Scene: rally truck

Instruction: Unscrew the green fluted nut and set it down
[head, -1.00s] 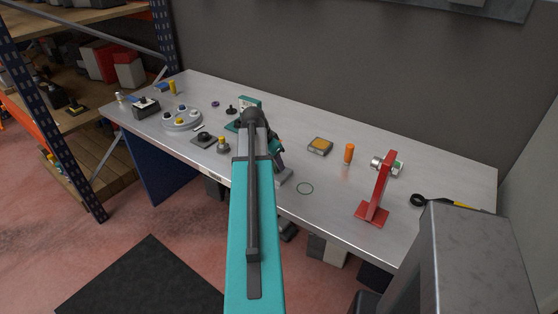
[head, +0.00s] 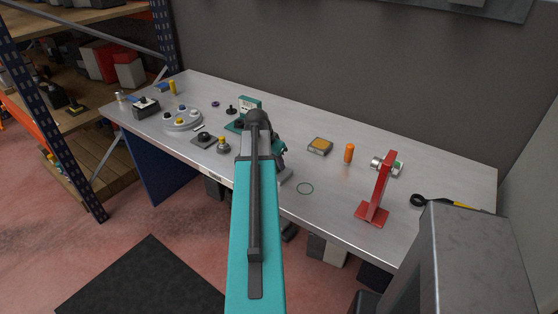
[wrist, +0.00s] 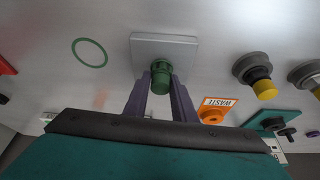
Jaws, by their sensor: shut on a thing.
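In the wrist view the green fluted nut (wrist: 161,72) stands between the two purple fingers of my gripper (wrist: 160,80), which is shut on it. A darker green end (wrist: 164,98) points toward the camera. Behind the nut is a square grey block (wrist: 180,50), whose edge also shows in the head view (head: 286,179). I cannot tell whether the nut is still on a thread or clear of the block. In the head view the nut and fingertips are hidden behind my arm. A green ring outline (wrist: 90,52) is marked on the tabletop beside the block; it also shows in the head view (head: 305,188).
Tabletop around the ring is clear.

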